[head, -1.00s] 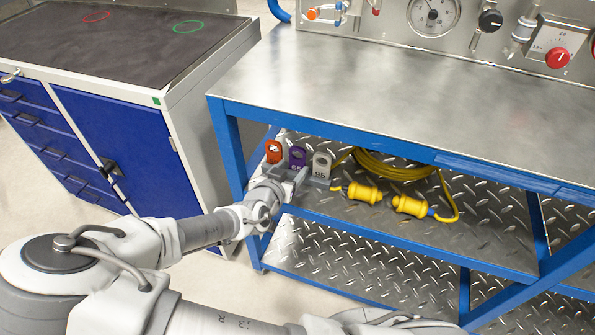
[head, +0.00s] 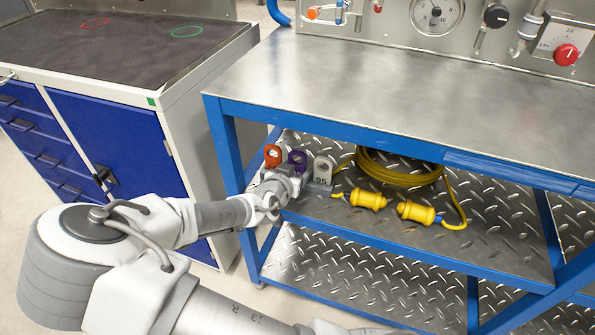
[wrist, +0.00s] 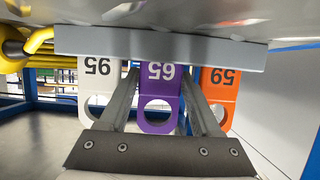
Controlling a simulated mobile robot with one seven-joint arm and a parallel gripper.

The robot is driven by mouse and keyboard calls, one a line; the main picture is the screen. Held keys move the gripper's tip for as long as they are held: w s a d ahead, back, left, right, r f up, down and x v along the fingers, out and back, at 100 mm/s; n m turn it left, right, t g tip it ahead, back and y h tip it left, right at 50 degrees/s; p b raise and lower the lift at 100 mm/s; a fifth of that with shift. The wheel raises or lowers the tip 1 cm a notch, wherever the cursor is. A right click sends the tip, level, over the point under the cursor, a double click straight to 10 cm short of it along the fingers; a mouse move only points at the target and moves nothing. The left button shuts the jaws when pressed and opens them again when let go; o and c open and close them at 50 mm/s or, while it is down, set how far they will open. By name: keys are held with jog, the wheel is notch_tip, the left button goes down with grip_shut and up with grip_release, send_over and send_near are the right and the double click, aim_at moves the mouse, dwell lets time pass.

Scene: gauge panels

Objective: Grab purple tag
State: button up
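The purple tag (head: 298,157), marked 65, stands between the orange tag (head: 272,155) and the light tag (head: 322,170) on the shelf under the bench. In the wrist view the purple tag (wrist: 160,95) appears upside down, with its hole toward me. My gripper (wrist: 161,72) is open, with one finger on each side of the purple tag. The fingertips are very near its edges; contact cannot be told.
A grey bar (wrist: 160,46) holds the tags. A yellow cable (head: 400,172) with yellow connectors (head: 415,212) lies to the right on the shelf. The blue-framed bench top (head: 380,90) is above. A blue cabinet (head: 115,145) stands at left.

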jog(key=c, duration=0.9)
